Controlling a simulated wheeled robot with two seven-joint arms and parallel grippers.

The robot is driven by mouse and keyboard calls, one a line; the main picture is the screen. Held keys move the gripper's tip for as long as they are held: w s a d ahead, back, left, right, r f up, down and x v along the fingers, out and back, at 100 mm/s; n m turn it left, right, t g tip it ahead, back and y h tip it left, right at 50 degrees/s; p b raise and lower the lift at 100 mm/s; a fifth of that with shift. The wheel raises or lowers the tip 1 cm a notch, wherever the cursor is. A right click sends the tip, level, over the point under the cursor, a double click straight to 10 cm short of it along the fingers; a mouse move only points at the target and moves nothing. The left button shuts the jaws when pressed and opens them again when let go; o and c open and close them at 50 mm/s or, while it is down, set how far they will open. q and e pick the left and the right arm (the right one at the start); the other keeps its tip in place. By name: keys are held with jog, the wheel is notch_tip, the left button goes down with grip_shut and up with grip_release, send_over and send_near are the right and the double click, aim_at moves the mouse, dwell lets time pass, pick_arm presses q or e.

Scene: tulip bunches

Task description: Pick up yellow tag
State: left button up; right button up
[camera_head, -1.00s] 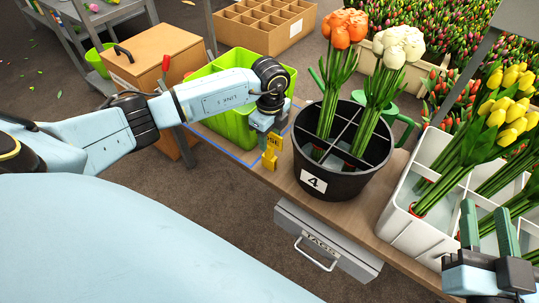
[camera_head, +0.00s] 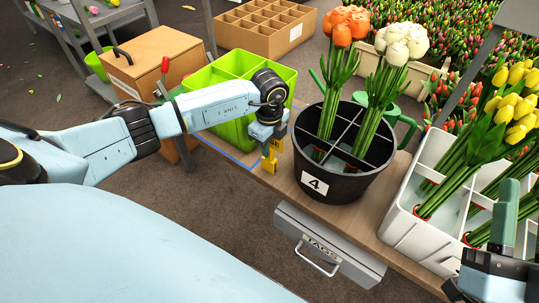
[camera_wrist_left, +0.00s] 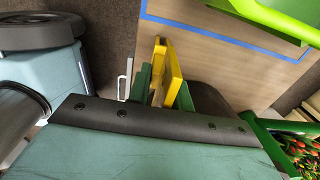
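In the left wrist view the yellow tag (camera_wrist_left: 172,72) shows as two slanted yellow faces between the green fingers of my left gripper (camera_wrist_left: 163,92). The fingers lie close against it on both sides. My right gripper (camera_head: 510,225) is at the lower right in front of the white crate, with nothing visible in it.
A black pot (camera_head: 331,187) marked 4 holds orange and white tulips. A lime-green bin (camera_head: 232,128) stands behind my left gripper. A white divided crate (camera_head: 405,226) holds yellow tulips. A grey drawer (camera_head: 325,248) labelled TAGS hangs below the table edge.

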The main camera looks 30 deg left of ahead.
pick_arm(q)
grip_shut()
jog(key=shift+r, duration=0.1)
